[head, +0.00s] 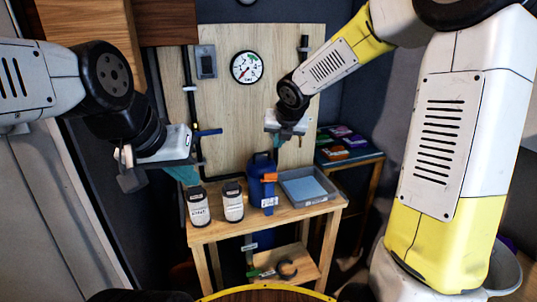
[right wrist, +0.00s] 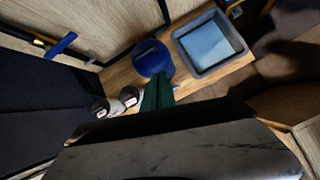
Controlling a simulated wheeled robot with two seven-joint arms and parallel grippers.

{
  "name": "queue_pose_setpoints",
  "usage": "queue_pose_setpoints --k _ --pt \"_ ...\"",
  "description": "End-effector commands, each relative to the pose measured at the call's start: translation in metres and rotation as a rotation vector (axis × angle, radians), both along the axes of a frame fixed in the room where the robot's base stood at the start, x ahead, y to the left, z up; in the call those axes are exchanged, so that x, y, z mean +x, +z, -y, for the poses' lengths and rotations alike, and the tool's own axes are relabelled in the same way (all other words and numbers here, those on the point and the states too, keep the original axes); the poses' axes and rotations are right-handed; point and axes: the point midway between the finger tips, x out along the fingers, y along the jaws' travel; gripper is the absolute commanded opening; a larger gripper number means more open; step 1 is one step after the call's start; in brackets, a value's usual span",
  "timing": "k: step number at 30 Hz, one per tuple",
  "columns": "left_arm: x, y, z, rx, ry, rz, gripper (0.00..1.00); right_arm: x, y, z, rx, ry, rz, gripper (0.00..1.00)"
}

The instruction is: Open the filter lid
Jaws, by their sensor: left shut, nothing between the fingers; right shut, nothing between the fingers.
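The blue filter canister (head: 256,190) stands upright on the wooden bench. Its dark lid (head: 262,159) with a handle sits on top, and an orange latch (head: 270,177) shows at the front. In the right wrist view the blue canister (right wrist: 152,60) is seen from above, just beyond my fingers. My right gripper (head: 279,141) is shut and empty, above and slightly right of the lid, apart from it in the head view. Its teal fingertips also show in the right wrist view (right wrist: 158,90). My left gripper (head: 188,177) is shut and empty, left of the canister near the white-labelled bottles.
Two white-labelled bottles (head: 198,207) (head: 233,202) stand left of the canister. A grey tray (head: 322,199) with a blue sheet lies to its right. A gauge (head: 246,67) and black pipe with a blue valve handle (head: 208,132) are on the panel behind.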

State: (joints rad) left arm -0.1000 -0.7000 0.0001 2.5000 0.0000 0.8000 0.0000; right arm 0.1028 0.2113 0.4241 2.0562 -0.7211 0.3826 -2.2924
Motion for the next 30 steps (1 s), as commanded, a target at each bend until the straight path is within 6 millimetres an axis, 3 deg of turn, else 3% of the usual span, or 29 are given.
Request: queue_pose_setpoints --k 3,7,11,22,30 --pt "0.000 0.000 0.000 0.000 0.000 0.000 0.00 0.016 -0.013 -0.016 -0.084 0.185 0.030 0.00" --pt "0.000 0.000 0.000 0.000 0.000 0.000 0.00 0.023 -0.019 -0.024 -0.123 0.271 0.051 0.00" --pt "0.000 0.000 0.000 0.000 0.000 0.000 0.00 0.030 -0.030 -0.027 -0.129 0.281 0.051 0.00" --pt "0.000 0.000 0.000 0.000 0.000 0.000 0.00 0.066 -0.082 -0.039 -0.130 0.279 0.050 0.00" --pt "0.000 0.000 0.000 0.000 0.000 0.000 0.00 0.079 -0.097 -0.041 -0.129 0.275 0.052 0.00"
